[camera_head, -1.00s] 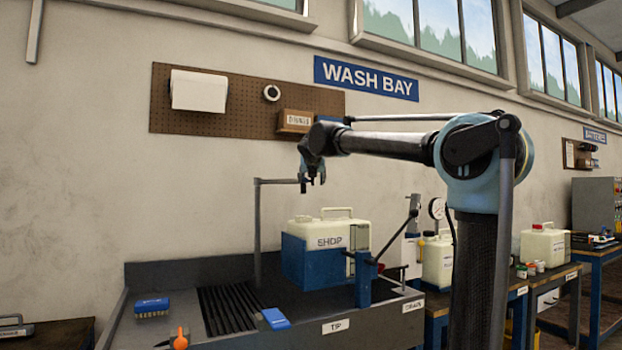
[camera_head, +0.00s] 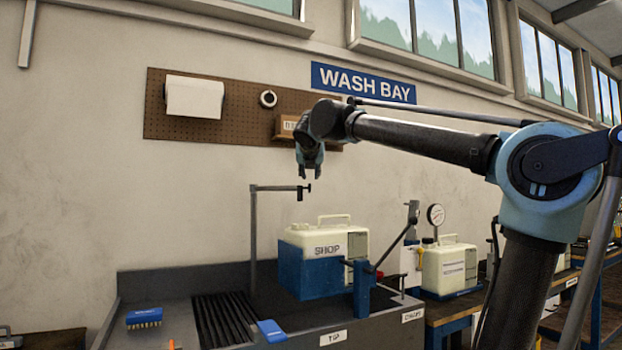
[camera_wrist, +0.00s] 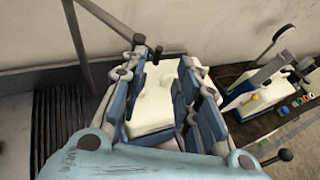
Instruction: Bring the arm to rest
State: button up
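My arm (camera_head: 425,138) reaches across the head view from the lower right. My gripper (camera_head: 311,172) hangs from its end, pointing down, in front of the wall and above the wash bench. In the wrist view my gripper (camera_wrist: 165,95) has its fingers spread apart, with no object held between them. The cream SHOP container (camera_head: 340,240) stands in its blue holder (camera_head: 310,270) well below the gripper. It also shows past the fingers in the wrist view (camera_wrist: 152,105).
A faucet pipe (camera_head: 254,235) rises just left of the container. A blue brush (camera_head: 144,318) and a blue block (camera_head: 271,330) lie on the bench. A second cream container (camera_head: 450,268) stands to the right beside a gauge (camera_head: 436,214).

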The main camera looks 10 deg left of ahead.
dwell(0.4)
jog(key=s+d+f+m+g+h, duration=0.15)
jog(key=s+d+f+m, duration=0.25)
jog(key=d+f+m, duration=0.5)
jog(key=s+d+f+m+g+h, duration=0.15)
jog(key=s+d+f+m, duration=0.25)
jog(key=d+f, duration=0.55)
jog(key=s+d+f+m+g+h, duration=0.1)
jog(key=s+d+f+m+g, duration=0.25)
jog(key=d+f+m, duration=0.55)
jog(key=s+d+f+m+g+y, duration=0.1)
jog(key=s+f+m+g, duration=0.1)
jog(key=s+f+m, duration=0.5)
jog(key=s+d+f+m+g+y, duration=0.1)
jog(key=s+d+f+m+g, duration=0.1)
jog(key=s+f+m, duration=0.6)
jog(key=s+f, duration=0.3)
jog(key=f, duration=0.5)
jog(key=s+f, duration=0.4)
jog(key=f, duration=0.4)
jog(key=shift+s+f+g, duration=0.2)
jog(key=shift+s+g, duration=0.05)
jog(key=shift+g, duration=0.1)
jog(key=shift+w+d, duration=0.1)
jog(key=shift+w+f, duration=0.2)
jog(key=shift+w, duration=0.15)
